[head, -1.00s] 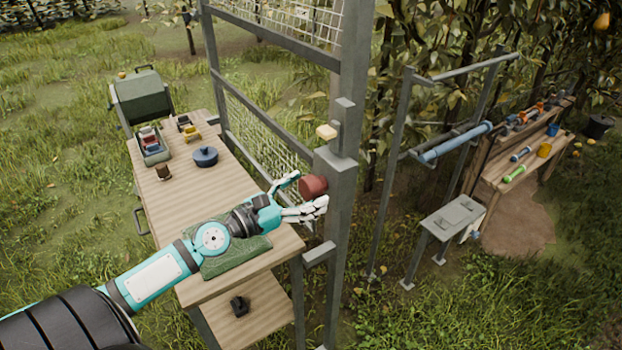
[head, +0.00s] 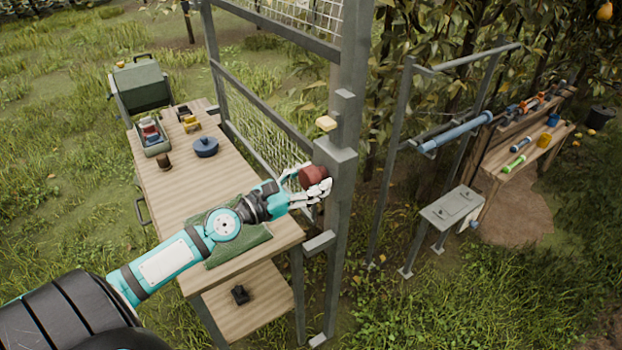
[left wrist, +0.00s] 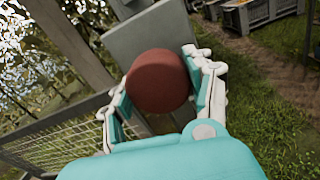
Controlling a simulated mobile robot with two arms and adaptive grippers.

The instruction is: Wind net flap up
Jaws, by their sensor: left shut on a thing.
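A dark red round knob (head: 312,176) sits at the side of a grey metal post (head: 343,205). My left gripper (head: 308,187) has its fingers closed around the knob. In the left wrist view the red knob (left wrist: 158,80) lies between the two fingers of the gripper (left wrist: 158,92), in front of the grey post box. A net panel (head: 264,135) in a grey frame stands left of the post, and another net (head: 310,14) shows above it. My right gripper is not in view.
A wooden table (head: 180,200) carries a green mat (head: 258,232), a blue pot (head: 205,147) and small items. A grey stand (head: 452,208) and a tool bench (head: 510,178) are to the right. Grass lies between.

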